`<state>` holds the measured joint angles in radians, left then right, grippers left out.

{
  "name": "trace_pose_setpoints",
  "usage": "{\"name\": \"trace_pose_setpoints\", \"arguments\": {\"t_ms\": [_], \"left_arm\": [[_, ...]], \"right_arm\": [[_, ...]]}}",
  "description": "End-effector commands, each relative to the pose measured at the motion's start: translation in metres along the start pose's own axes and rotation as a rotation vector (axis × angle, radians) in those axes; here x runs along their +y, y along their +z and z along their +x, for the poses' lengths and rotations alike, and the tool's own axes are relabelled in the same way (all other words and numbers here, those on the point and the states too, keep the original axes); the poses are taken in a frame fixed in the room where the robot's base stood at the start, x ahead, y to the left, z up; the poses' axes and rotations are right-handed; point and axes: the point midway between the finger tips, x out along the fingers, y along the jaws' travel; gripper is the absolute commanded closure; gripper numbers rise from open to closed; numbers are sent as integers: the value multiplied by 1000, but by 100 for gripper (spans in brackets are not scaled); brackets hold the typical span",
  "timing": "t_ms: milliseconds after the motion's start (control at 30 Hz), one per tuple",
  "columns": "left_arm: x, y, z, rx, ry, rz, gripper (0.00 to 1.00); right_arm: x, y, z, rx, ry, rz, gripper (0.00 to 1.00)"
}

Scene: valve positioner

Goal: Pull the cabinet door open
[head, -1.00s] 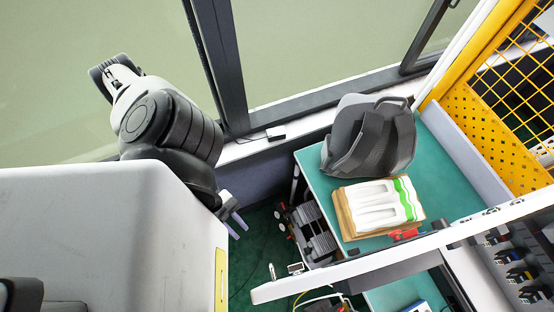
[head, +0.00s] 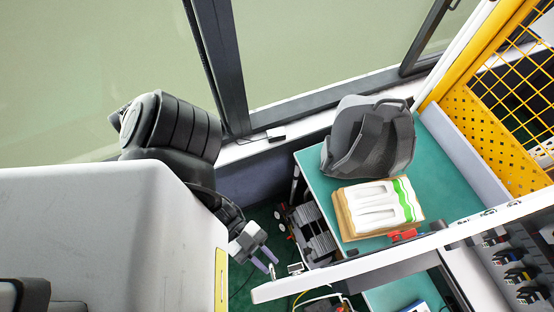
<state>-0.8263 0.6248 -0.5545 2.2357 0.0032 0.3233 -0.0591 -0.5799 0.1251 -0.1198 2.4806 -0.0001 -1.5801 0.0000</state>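My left gripper (head: 271,266) reaches down past the right side of a big white cabinet-like body (head: 110,235). Its two pale fingers are parallel with a gap between them, and I see nothing in the gap. The fingertips point toward a small whitish fitting (head: 295,268), which could be a handle, and appear just left of it. The fitting appears close to the rounded end of a long white-edged panel (head: 340,271). I cannot tell for sure which surface is the cabinet door, or whether it is open. My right gripper is not in view.
A green-topped bench (head: 320,185) carries a dark grey bag (head: 370,138) and a stack of white packets (head: 380,205). A red item (head: 403,235) lies beside the stack. A yellow mesh guard (head: 490,125) stands at the right. Windows are behind.

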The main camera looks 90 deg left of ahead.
Motion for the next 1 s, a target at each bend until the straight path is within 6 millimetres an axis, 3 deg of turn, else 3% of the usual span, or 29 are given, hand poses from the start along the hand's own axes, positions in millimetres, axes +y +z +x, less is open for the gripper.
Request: {"name": "trace_pose_setpoints", "arguments": {"t_ms": [200, 600, 833, 1000], "left_arm": [[0, -1, 15, 1, 0, 0, 79], [0, 0, 18, 0, 0, -1, 79], [0, 0, 17, 0, 0, 0, 100], [0, 0, 17, 0, 0, 0, 100]], "right_arm": [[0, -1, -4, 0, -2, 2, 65], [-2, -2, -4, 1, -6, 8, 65], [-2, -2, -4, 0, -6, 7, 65], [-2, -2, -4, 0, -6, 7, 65]]}}
